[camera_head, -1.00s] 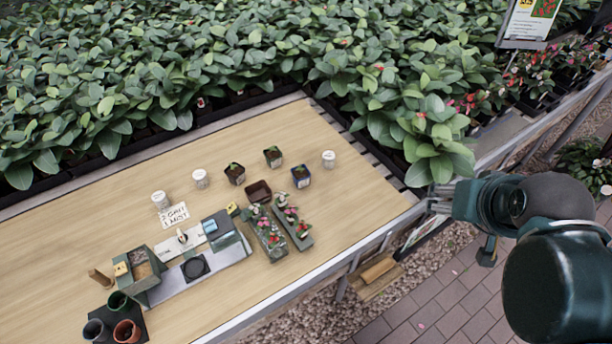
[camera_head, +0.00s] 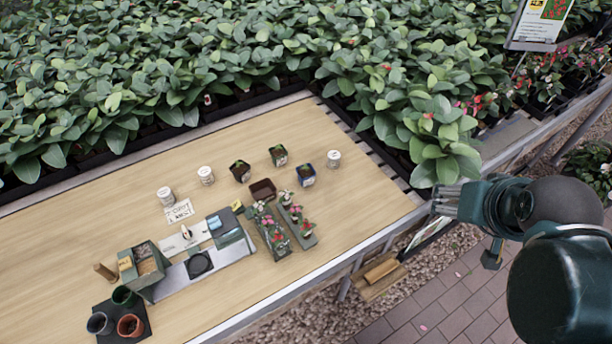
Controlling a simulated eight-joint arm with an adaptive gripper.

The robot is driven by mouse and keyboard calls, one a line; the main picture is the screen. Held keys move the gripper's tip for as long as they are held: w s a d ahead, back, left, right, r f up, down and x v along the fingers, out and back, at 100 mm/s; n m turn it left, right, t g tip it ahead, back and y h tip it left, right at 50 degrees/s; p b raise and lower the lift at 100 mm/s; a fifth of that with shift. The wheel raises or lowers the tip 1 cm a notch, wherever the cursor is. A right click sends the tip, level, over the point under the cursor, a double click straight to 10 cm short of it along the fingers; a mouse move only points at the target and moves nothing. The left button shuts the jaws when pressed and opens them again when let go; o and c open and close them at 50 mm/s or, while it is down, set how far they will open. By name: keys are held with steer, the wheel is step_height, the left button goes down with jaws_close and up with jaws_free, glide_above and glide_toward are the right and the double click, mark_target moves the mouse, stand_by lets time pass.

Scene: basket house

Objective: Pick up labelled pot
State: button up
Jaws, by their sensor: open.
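Several small pots stand on the wooden table. A dark pot with a seedling (camera_head: 241,174) and another with a pale label on its front (camera_head: 279,158) stand near the table's middle. A blue pot (camera_head: 306,178) with a pale front patch stands to their right. I cannot read any label, so I cannot tell which one is the labelled pot. An empty brown pot or dish (camera_head: 263,192) sits in front of them. My gripper (camera_head: 446,201) is open and empty at the table's right edge, well right of the pots.
Two flower trays (camera_head: 271,235) lie in front, with a grey work station (camera_head: 205,262) to the left. Leafy plants (camera_head: 430,140) crowd the back and right edges. The table's right part is clear.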

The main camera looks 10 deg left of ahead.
steer(key=w+n, duration=0.1)
steer(key=n+g+h, duration=0.1)
steer(key=n+g, duration=0.5)
steer(key=n, duration=1.9)
glide_above(305, 170)
steer(key=f, duration=2.3)
steer(key=shift+s+a+f, duration=0.15)
steer(key=shift+s+f, duration=0.05)
steer(key=shift+f, duration=0.05)
steer(key=shift+a+f, duration=0.25)
steer(key=shift+f, duration=0.05)
steer(key=shift+w+d+f, duration=0.1)
steer(key=shift+d+f, duration=0.05)
steer(key=shift+f, duration=1.1)
